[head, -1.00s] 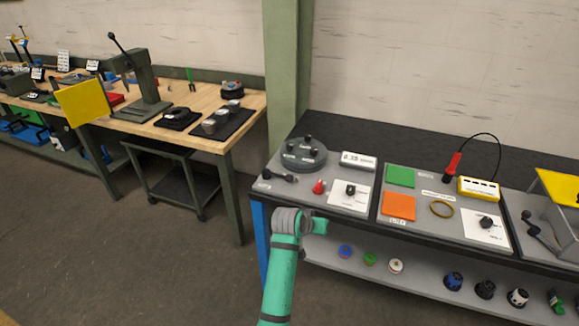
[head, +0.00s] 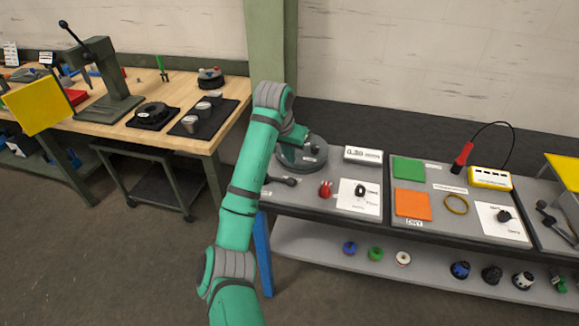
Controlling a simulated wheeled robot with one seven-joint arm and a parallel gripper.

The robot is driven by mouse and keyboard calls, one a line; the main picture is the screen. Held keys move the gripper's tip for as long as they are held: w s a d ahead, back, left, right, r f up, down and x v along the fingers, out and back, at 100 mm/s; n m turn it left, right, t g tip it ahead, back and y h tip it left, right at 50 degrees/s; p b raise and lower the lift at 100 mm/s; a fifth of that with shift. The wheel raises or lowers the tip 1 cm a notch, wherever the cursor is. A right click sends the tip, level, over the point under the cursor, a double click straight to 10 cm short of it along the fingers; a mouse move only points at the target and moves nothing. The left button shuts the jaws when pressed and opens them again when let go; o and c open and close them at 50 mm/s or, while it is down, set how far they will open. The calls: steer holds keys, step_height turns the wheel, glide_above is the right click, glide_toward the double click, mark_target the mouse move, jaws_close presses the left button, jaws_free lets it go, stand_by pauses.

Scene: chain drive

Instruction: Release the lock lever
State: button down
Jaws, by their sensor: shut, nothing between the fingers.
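A dark lever with a round knob (head: 283,181) lies on the grey panel at the left end of the bench, just in front of the round grey turntable (head: 316,160). No readable label shows which lever is the lock lever. Another dark lever (head: 548,215) stands on the panel at the far right. My gripper (head: 289,155) is at the end of the green arm, in front of or above the turntable's left part. It is shut and empty, small in view, and partly hides the turntable. It appears apart from the left lever.
A red knob (head: 325,189), a black switch on a white plate (head: 359,192) and a display box (head: 363,155) sit close by. Green (head: 408,168) and orange (head: 412,204) squares lie further right. A wooden workbench (head: 205,142) stands at the left, with open floor between.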

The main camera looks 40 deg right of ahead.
mark_target(278, 180)
steer(key=shift+w, duration=0.1)
steer(key=shift+f, duration=0.15)
steer(key=x, duration=0.9)
steer(key=shift+d+f, duration=0.15)
steer(key=shift+f, duration=0.2)
